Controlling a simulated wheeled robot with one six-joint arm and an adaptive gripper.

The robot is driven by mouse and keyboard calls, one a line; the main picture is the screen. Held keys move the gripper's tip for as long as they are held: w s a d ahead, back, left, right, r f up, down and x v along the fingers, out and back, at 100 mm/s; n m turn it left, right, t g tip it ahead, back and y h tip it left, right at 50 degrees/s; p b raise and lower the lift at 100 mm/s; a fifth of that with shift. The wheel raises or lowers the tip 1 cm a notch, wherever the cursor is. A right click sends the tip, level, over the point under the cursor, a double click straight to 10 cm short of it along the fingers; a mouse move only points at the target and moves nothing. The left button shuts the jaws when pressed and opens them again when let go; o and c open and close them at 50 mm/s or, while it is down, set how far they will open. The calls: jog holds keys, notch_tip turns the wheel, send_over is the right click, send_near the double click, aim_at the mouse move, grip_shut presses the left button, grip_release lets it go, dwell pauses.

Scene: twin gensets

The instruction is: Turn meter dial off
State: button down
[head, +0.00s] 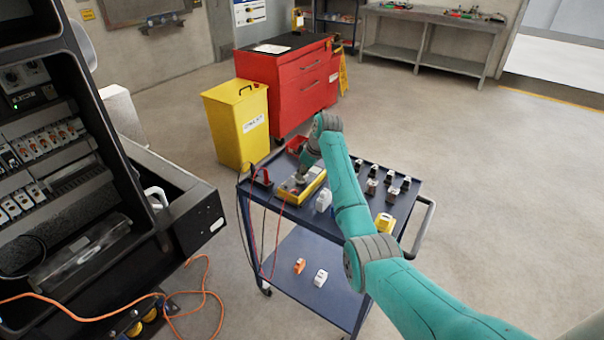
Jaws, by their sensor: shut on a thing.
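A yellow meter (290,193) lies on the top of the blue cart, near its left edge. Red and black leads run from its left end over the cart's side. My teal arm reaches in from the lower right, and my gripper (301,177) points down at the meter's face. It is shut on the meter's dial, as far as the view shows. The dial itself is hidden by the fingers, so its setting cannot be read.
The blue cart (318,222) also carries a white block (323,200), several dark small parts and a yellow item (384,224). A yellow bin (238,124) and red cabinet (290,84) stand behind. An open genset panel (40,170) is at left. Floor at right is clear.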

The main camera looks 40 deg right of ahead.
jog(key=c, duration=1.2)
grip_release()
jog(key=shift+o, duration=0.2)
jog(key=v, duration=1.2)
